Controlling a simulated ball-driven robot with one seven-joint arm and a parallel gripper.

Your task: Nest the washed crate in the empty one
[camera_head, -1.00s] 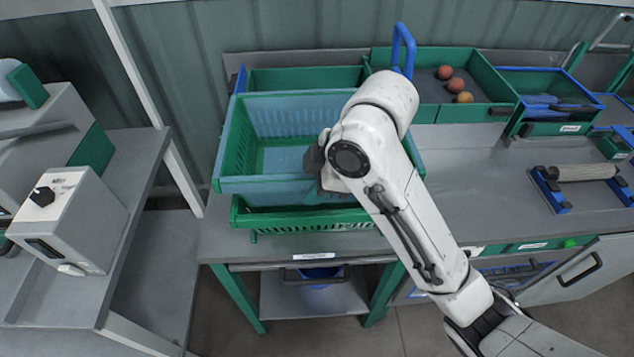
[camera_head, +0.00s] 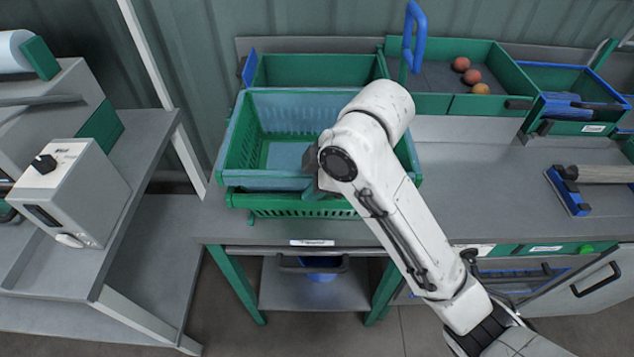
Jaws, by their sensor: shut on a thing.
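The washed crate (camera_head: 270,183), blue-grey rimmed with green slatted sides, sits over the empty crate (camera_head: 268,203), a green one on the bench. My arm hides the fingertips and part of the crate's right side.
Behind the crates is a green bin (camera_head: 318,69). A green tray (camera_head: 452,101) with three tomatoes and a blue upright handle (camera_head: 414,38) stand at back right. A grey-white machine (camera_head: 72,190) stands at left.

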